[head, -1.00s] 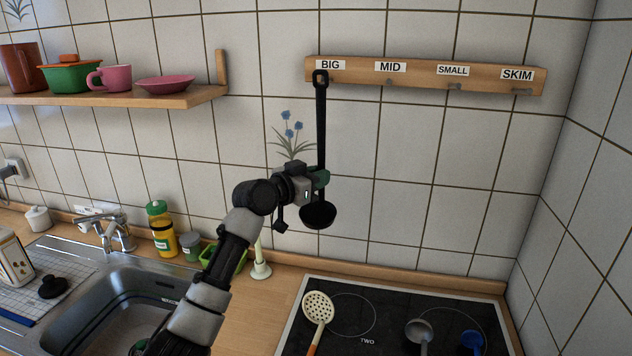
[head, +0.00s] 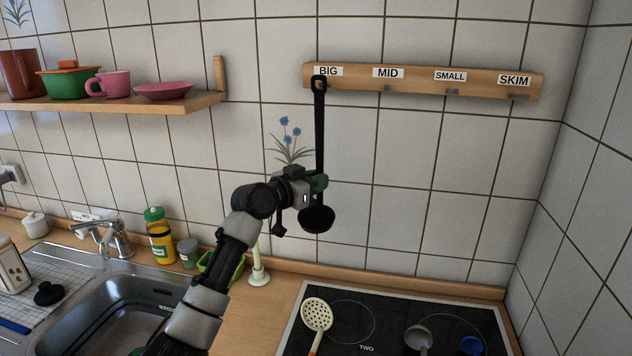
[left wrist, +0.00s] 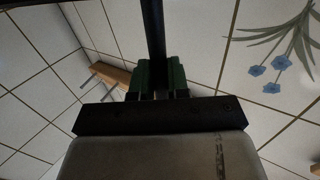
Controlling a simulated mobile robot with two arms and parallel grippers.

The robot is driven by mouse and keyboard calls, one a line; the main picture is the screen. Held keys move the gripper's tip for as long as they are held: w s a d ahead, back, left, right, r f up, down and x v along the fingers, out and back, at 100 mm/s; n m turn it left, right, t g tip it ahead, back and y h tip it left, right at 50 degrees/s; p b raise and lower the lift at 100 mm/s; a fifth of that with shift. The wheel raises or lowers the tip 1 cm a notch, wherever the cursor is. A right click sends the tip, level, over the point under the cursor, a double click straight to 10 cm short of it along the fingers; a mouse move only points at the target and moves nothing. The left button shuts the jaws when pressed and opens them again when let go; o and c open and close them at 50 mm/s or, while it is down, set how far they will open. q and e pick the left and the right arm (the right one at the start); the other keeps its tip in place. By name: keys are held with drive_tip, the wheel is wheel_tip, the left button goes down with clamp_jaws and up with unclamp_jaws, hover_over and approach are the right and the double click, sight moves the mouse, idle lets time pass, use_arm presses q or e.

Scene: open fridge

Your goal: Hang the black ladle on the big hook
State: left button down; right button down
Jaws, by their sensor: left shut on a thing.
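The black ladle (head: 320,130) is upright in the head view, its bowl (head: 317,219) at the bottom and its looped top end at the hook under the BIG label (head: 328,71). Whether the loop is around that hook or just in front of it I cannot tell; the loop covers the hook. My left gripper (head: 319,183) is shut on the ladle's handle just above the bowl. In the left wrist view the dark handle (left wrist: 153,35) runs between the green fingertips (left wrist: 160,78). My right gripper is not in view.
The wooden hook rail (head: 420,82) also has MID, SMALL and SKIM hooks, all empty. A cream skimmer (head: 317,315), a grey ladle (head: 418,337) and a blue utensil (head: 472,345) lie on the black hob (head: 375,330). A shelf with dishes (head: 110,103) is at the left.

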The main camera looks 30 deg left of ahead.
use_arm(q)
drive_tip(key=shift+w, duration=0.2)
idle(0.5)
drive_tip(key=shift+w+a+f+b, duration=0.1)
drive_tip(key=shift+w+a+b, duration=0.05)
drive_tip(key=shift+w+b, duration=0.3)
drive_tip(key=shift+w+a+b, duration=0.15)
drive_tip(key=shift+w+b, duration=0.2)
drive_tip(key=shift+w, duration=0.15)
drive_tip(key=shift+w+a+b, duration=0.15)
drive_tip(key=shift+w+b, duration=0.15)
drive_tip(key=shift+w, duration=0.2)
drive_tip(key=shift+w, duration=0.3)
drive_tip(key=shift+w+a+r, duration=0.1)
drive_tip(key=shift+a+r, duration=0.05)
drive_tip(key=shift+r, duration=0.05)
drive_tip(key=shift+w+a+r+b, duration=0.15)
drive_tip(key=shift+w+b, duration=0.2)
drive_tip(key=shift+b, duration=0.1)
drive_tip(key=shift+w+a+b, duration=0.15)
drive_tip(key=shift+w+b, duration=0.25)
drive_tip(key=shift+w, duration=0.05)
drive_tip(key=shift+w+a+b, duration=0.1)
drive_tip(key=shift+w+b, duration=0.2)
